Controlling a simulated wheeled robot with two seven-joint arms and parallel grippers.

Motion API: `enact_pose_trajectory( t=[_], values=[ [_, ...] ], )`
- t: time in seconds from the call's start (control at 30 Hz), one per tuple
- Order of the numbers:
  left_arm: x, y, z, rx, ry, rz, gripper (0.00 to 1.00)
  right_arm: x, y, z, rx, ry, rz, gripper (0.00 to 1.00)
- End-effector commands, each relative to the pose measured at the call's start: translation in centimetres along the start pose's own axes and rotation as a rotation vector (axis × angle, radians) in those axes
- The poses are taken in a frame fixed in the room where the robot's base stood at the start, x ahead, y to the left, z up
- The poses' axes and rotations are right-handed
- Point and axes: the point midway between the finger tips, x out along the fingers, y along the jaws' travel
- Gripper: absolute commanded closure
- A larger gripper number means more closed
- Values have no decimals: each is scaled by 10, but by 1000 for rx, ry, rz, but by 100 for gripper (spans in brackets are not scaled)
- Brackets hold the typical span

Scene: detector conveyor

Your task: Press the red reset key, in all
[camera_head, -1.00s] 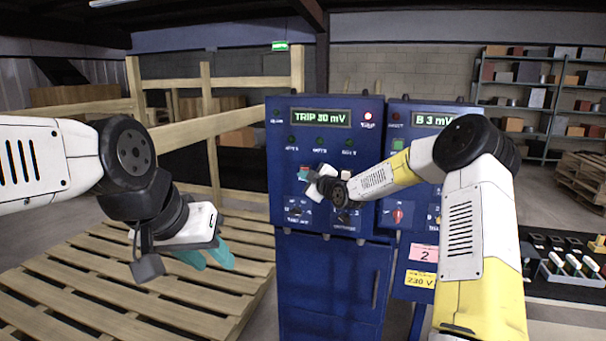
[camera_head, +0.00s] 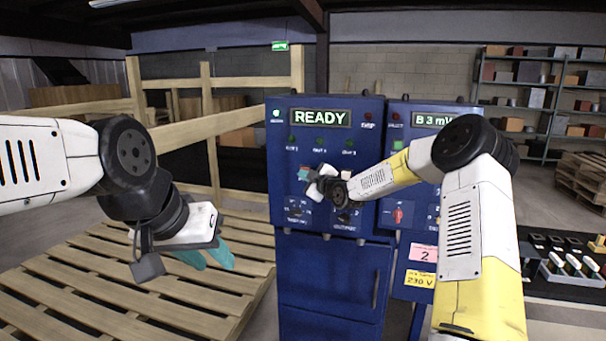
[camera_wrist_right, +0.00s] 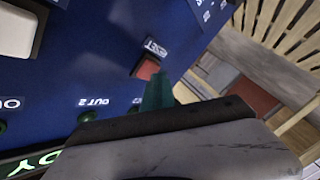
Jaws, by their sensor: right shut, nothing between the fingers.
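The red reset key (camera_wrist_right: 147,68) is on the blue panel under a RESET label in the right wrist view. The teal fingertips of my right gripper (camera_wrist_right: 158,92) are shut, empty and at the key's edge; I cannot tell whether they touch it. In the head view my right gripper (camera_head: 304,175) is at the front of the left blue cabinet (camera_head: 330,275) and hides most of the key. The cabinet's display (camera_head: 320,118) reads READY. My left gripper (camera_head: 206,258) is open and empty, well left of the cabinet, above the pallet.
A second blue cabinet (camera_head: 428,205) stands to the right, its display reading "B 3 mV". A white key (camera_wrist_right: 20,30) is near the reset key on the panel. A wooden pallet (camera_head: 110,290) lies at left. A dark bench (camera_head: 560,300) with small parts is at right.

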Motion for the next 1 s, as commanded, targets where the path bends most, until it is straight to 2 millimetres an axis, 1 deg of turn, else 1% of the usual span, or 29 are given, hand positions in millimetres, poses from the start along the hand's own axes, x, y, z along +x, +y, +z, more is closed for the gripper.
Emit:
enact_pose_trajectory(
  t=[0.27, 0.63, 1.0],
  values=[
    [0, 0, 0, 0, 0, 0, 64, -10, -7, -7, -1, 0, 0, 100],
    [0, 0, 0, 0, 0, 0, 64, -12, -9, -9, -1, 0, -1, 100],
    [0, 0, 0, 0, 0, 0, 64, -37, -27, -28, -2, 1, -2, 100]
  ],
)
